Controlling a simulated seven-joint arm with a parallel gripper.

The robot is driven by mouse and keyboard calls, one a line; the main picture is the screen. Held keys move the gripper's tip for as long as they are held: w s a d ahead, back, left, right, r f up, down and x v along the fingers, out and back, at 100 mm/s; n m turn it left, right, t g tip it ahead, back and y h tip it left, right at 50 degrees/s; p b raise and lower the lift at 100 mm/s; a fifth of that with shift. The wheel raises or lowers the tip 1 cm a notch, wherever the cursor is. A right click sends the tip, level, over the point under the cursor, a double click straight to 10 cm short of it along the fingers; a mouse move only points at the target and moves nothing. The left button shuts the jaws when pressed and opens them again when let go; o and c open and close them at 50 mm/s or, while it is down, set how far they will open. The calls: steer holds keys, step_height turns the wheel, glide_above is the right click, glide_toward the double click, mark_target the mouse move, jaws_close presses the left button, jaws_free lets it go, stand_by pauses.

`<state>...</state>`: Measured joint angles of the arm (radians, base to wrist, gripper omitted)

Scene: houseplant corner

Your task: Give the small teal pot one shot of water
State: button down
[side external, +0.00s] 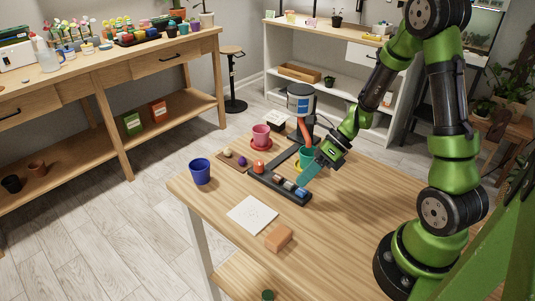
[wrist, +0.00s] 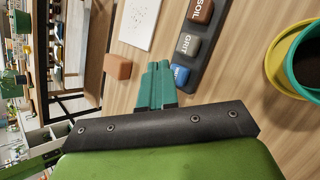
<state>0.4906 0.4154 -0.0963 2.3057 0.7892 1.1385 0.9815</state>
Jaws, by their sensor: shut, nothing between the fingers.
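The small teal pot (side external: 306,155) stands under the dispenser's orange spout (side external: 305,131). In the wrist view the teal pot (wrist: 292,62) shows at the right edge, cut off, with dark fill inside and a yellow saucer (wrist: 271,68) around it. A dark button bar (side external: 265,180) lies in front, with a blue button (side external: 301,192) at its near end. In the wrist view the blue button (wrist: 180,76) sits beside a grey GRIT button; its lettering is hard to read. My gripper (side external: 302,183) has teal fingers (wrist: 154,68), closed together and empty, close above the blue button; contact cannot be told.
The dispenser (side external: 301,100) rises behind.

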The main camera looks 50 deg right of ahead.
steer(key=shift+r, duration=2.5)
steer(key=shift+s+d+f+n, duration=0.1)
steer(key=shift+s+f+n, duration=0.2)
steer(key=shift+n, duration=0.5)
steer(key=s+n+g+h, duration=0.1)
steer(key=s+n, duration=0.1)
steer(key=n, duration=0.3)
step_height(320, 180, up, 11)
steer(key=n+t+h, duration=0.2)
steer(key=n+h, duration=0.4)
steer(key=n, duration=1.3)
glide_above(305, 189)
steer(key=s+a, duration=0.4)
steer(key=s, duration=0.2)
steer(key=a+r, duration=0.1)
steer(key=s+r+n+t, duration=0.1)
steer(key=r, duration=0.1)
steer(key=a+r+n+t, duration=0.1)
steer(key=shift+s+a+r+y, duration=0.15)
steer(key=shift+s+a+y, duration=0.1)
steer(key=shift+a+y, duration=0.1)
steer(key=c, duration=1.8)
jaws_free()
